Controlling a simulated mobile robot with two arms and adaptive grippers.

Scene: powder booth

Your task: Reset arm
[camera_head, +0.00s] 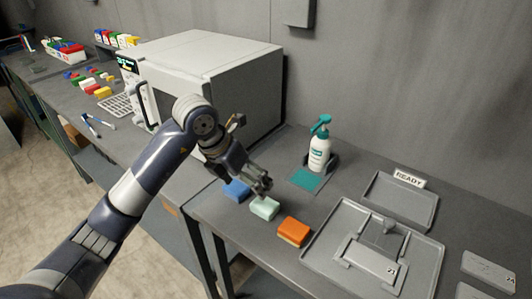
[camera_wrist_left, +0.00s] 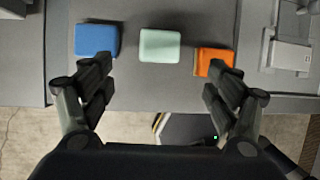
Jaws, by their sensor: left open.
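My left gripper (camera_head: 262,185) comes in from the left in the head view, above the front edge of the grey table near a row of sponges. In the left wrist view my left gripper (camera_wrist_left: 160,90) is open, with nothing between its fingers. A blue sponge (camera_head: 237,190), a pale green sponge (camera_head: 265,208) and an orange sponge (camera_head: 293,231) lie in a row on the table. The wrist view shows the blue sponge (camera_wrist_left: 97,39), the pale green sponge (camera_wrist_left: 160,45) and the orange sponge (camera_wrist_left: 213,61) beyond the fingertips. My right gripper is in neither view.
A large grey machine (camera_head: 215,75) stands behind my arm. A spray bottle (camera_head: 319,150) stands near a teal mat (camera_head: 306,179). Grey trays (camera_head: 325,262) and a "READY" sign (camera_head: 409,179) are at the right. Colored blocks (camera_head: 92,86) lie on the left bench.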

